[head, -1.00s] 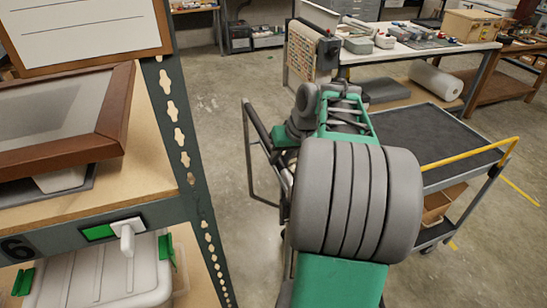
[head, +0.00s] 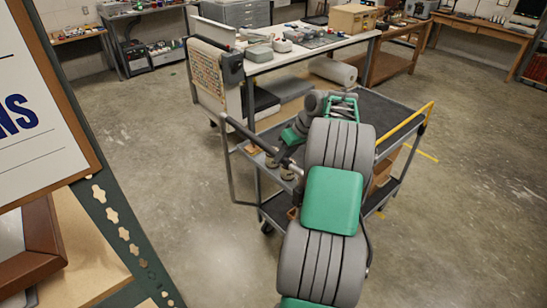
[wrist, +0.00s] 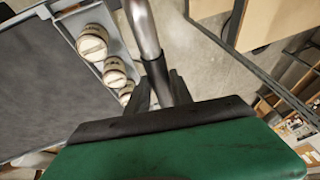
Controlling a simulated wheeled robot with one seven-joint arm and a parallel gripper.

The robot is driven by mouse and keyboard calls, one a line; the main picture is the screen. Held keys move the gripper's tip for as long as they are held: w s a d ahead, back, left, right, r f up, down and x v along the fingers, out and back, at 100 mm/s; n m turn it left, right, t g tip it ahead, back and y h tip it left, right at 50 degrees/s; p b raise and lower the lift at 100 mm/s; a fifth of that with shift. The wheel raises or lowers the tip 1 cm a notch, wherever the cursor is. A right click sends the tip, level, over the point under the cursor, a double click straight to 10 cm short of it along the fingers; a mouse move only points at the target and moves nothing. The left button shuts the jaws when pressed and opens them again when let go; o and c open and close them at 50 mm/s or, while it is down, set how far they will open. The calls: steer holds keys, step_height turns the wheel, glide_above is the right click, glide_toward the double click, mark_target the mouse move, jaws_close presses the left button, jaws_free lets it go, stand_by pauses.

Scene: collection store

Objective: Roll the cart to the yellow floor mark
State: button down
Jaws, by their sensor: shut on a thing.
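The cart is a grey two-shelf trolley with a dark mat on its top shelf (head: 385,112) and a yellow bar (head: 406,128) at its far right end. Its push handle (head: 250,132) is a tube at the near left end. In the wrist view, the fingers of my gripper (wrist: 160,92) are shut around this metal handle tube (wrist: 143,28).
A work table (head: 290,62) stands close behind the cart. A shelf rack (head: 110,225) is close on the left. Open floor (head: 470,190) lies to the right.

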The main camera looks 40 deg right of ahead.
steer(key=d+p, duration=0.1)
steer(key=d, duration=0.5)
steer(key=shift+w+d, duration=0.15)
steer(key=shift+d, duration=0.2)
steer(key=shift+r, duration=0.1)
steer(key=c, duration=1.1)
jaws_free()
steer(key=shift+c, duration=0.2)
steer(key=s+d+r, duration=0.1)
steer(key=s+d, duration=0.1)
steer(key=s, duration=0.2)
steer(key=s+d+r, duration=0.2)
steer(key=s, duration=0.2)
steer(key=s+d+r, duration=0.1)
steer(key=s+d, duration=0.1)
steer(key=s, duration=0.2)
steer(key=shift+s+d+r, duration=0.15)
steer(key=shift+s, duration=0.2)
